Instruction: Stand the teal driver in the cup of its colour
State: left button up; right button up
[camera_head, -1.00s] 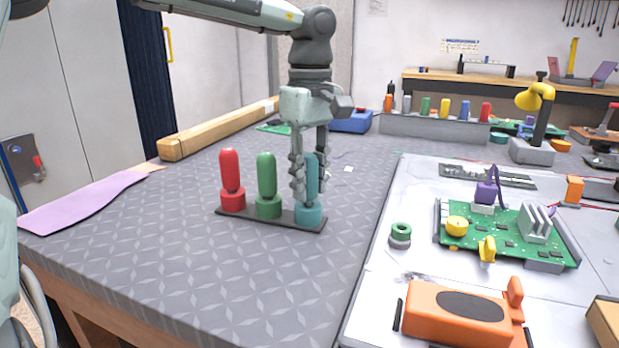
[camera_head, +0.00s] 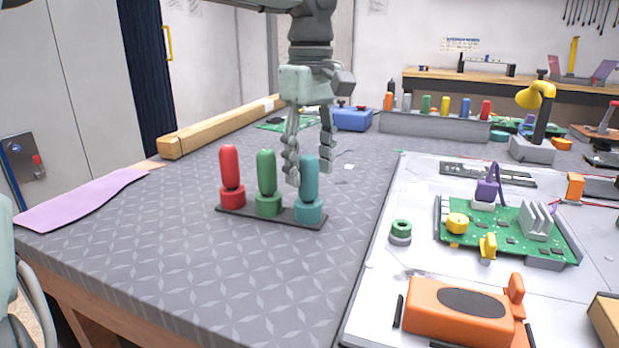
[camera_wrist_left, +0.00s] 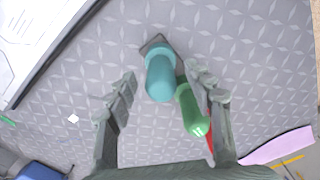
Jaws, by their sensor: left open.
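The teal driver (camera_head: 309,178) stands upright in the teal cup (camera_head: 309,212) at the right end of a dark rack base (camera_head: 287,219). The green driver (camera_head: 266,172) and the red driver (camera_head: 230,166) stand in cups of their own colours on the same base. My left gripper (camera_head: 309,172) is open, above and behind the teal driver, with its fingers spread apart and nothing between them gripped. In the left wrist view the teal driver (camera_wrist_left: 160,80) shows between the open fingers, with the green driver (camera_wrist_left: 193,115) close to one finger. My right gripper is not in view.
A white work mat (camera_head: 375,290) with a green circuit board (camera_head: 510,235), a green-and-grey ring stack (camera_head: 400,232) and an orange device (camera_head: 460,312) lies at right. A purple cloth (camera_head: 80,200) lies at left. The grey table in front of the rack is clear.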

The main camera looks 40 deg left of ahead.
pick_arm(q)
notch_tip(320, 180, up, 9)
dwell(0.3)
dwell(0.5)
